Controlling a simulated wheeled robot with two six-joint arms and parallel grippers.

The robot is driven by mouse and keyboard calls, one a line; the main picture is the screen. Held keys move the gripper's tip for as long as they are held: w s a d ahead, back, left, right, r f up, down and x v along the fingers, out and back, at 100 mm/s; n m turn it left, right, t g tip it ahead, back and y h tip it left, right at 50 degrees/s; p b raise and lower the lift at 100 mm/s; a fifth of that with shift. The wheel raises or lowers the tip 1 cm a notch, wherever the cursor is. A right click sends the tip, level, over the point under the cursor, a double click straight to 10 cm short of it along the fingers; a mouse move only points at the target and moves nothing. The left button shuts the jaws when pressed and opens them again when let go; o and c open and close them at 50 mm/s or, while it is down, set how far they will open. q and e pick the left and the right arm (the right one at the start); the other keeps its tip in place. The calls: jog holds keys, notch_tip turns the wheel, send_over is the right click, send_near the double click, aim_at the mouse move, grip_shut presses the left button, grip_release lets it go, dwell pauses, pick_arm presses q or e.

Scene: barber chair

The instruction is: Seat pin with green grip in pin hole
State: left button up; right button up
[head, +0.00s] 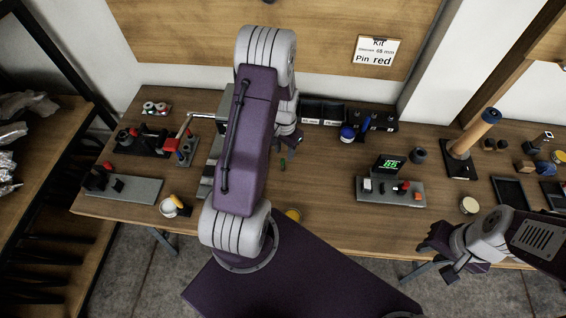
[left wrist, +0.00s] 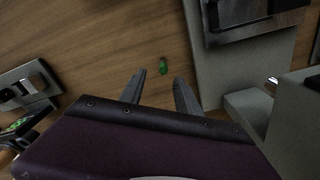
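A small green piece (head: 283,163), apparently the pin's green grip, lies on the wooden table just right of my left arm in the head view. It also shows in the left wrist view (left wrist: 163,66), just beyond my fingertips and roughly between them. No pin shaft can be made out. My left gripper (left wrist: 160,76) is open and empty, with its two fingers apart; in the head view it is partly behind my arm. A grey metal fixture (left wrist: 221,67) stands right of the green piece; I cannot make out a pin hole. My right gripper (head: 436,252) hangs at the table's front right; its opening is unclear.
A grey panel with a green display (head: 390,164) stands right of centre. A wooden post (head: 472,134) on a black base stands further right. Black bins (head: 322,112) are at the back. A wall card (head: 376,51) reads "Pin red". Table around the green piece is clear.

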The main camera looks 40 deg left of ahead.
aim_at(283, 160)
pick_arm(q)
jog(key=shift+w+a+f, duration=0.1)
jog(key=shift+w+f, duration=0.1)
jog(key=shift+f, duration=0.55)
jog(key=f, duration=0.1)
jog(key=f+p, duration=0.1)
jog(key=f, duration=0.2)
jog(key=shift+s+a+f, duration=0.2)
jog(key=shift+s, duration=0.1)
jog(key=shift+w+f, duration=0.1)
jog(key=shift+f, duration=0.3)
grip_shut()
